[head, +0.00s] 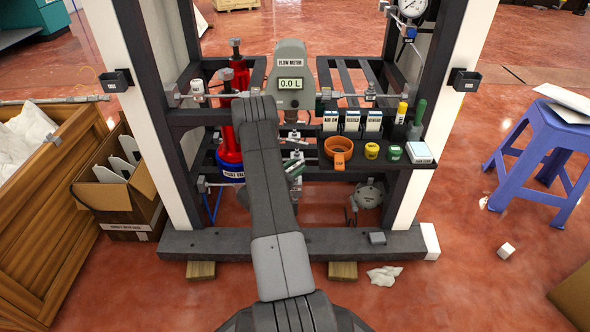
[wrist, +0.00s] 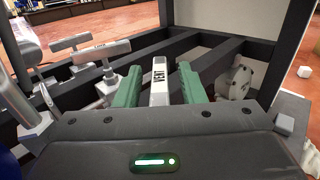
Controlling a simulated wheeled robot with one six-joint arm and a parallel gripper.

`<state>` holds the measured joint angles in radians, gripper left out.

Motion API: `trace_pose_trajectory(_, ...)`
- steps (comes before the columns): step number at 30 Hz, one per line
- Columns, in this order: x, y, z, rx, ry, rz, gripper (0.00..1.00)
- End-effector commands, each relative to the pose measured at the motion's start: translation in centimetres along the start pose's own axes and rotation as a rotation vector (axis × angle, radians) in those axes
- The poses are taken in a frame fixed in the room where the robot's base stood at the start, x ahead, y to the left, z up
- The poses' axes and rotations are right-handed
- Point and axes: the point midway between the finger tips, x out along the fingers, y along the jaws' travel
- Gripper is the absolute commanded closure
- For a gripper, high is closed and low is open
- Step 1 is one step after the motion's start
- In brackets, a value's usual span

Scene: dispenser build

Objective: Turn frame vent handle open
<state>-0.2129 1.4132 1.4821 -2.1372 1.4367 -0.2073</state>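The vent handle (wrist: 159,84) is a pale grey bar with a white label reading VENT, in the middle of the wrist view. My gripper (wrist: 160,85) has two green fingers, one on each side of the handle. A narrow gap shows between each finger and the bar, so the gripper looks open around it and not closed on it. In the head view my gripper (head: 296,168) is small beside my arm, low in the dark frame, and the vent handle cannot be made out clearly there. The valve body under the handle is hidden by my gripper's housing.
Other grey T-handles (wrist: 98,51) stand left of my gripper in the wrist view. Dark frame bars (wrist: 210,66) run behind it. A round grey fitting (wrist: 233,80) is at right. In the head view a flow meter (head: 290,75) reads 0.0 L and a shelf (head: 400,163) holds caps and boxes.

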Motion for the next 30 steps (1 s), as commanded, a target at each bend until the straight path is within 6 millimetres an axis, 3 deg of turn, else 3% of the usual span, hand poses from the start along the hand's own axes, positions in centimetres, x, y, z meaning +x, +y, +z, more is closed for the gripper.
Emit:
trace_pose_trajectory(6,0.01,0.01,0.04,0.000,0.000,0.000,0.64)
trace_pose_trajectory(12,-0.01,0.01,0.03,0.000,0.000,0.000,1.00)
trace_pose_trajectory(20,0.06,-0.08,0.04,-0.002,-0.001,0.031,1.00)
trace_pose_trajectory(30,0.20,-0.15,0.11,-0.001,-0.002,0.231,1.00)
